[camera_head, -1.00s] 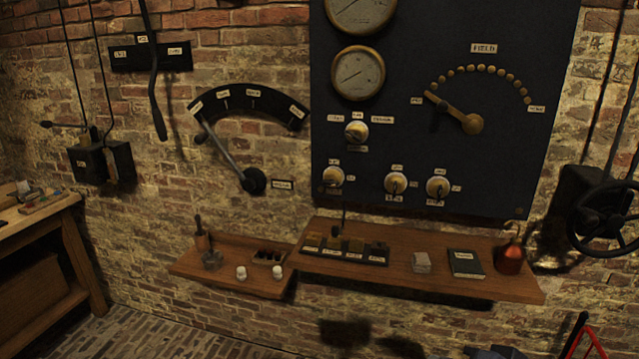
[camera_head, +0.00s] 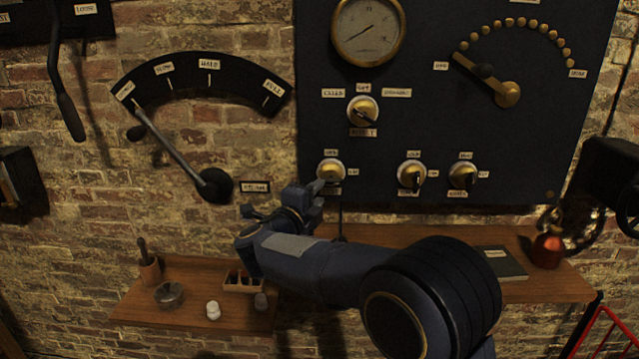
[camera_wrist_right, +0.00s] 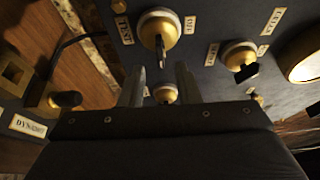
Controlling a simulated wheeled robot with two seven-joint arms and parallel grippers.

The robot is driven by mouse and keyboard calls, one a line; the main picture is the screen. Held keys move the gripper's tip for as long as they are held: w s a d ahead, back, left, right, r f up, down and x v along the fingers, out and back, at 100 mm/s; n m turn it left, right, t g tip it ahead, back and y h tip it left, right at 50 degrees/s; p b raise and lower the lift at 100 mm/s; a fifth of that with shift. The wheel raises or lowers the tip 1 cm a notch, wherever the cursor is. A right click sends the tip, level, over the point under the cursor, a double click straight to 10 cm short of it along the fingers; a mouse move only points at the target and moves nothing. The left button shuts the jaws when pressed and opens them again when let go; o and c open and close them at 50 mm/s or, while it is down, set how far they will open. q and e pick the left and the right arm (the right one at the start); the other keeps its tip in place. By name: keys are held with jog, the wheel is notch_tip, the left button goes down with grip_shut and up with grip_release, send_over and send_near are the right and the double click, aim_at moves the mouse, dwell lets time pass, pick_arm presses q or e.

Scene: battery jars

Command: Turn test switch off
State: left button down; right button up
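The test switch (camera_head: 330,170) is a round brass and white knob at the lower left of the dark panel. In the right wrist view the test switch (camera_wrist_right: 158,28) has a TEST label beside it and another label reading OFF. Its dark lever points toward the bottom of that view. My right gripper (camera_head: 316,187) is just in front of and below the knob. In the right wrist view the right gripper (camera_wrist_right: 160,72) is open, its fingers apart with the lever tip appearing between or just beyond them. Contact cannot be told. My left gripper is out of view.
Two similar switches (camera_head: 411,174) (camera_head: 463,176) sit to the right, and a selector (camera_head: 362,110) above. A wooden shelf (camera_head: 400,234) runs below, partly hidden by my arm. A large lever (camera_head: 175,150) is on the wall to the left.

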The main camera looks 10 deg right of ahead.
aim_at(329, 183)
jog(key=x, duration=0.6)
jog(key=shift+w+d+p, duration=0.1)
jog(key=shift+w+p, duration=0.05)
jog(key=shift+p, duration=0.15)
jog(key=shift+c, duration=0.3)
grip_shut()
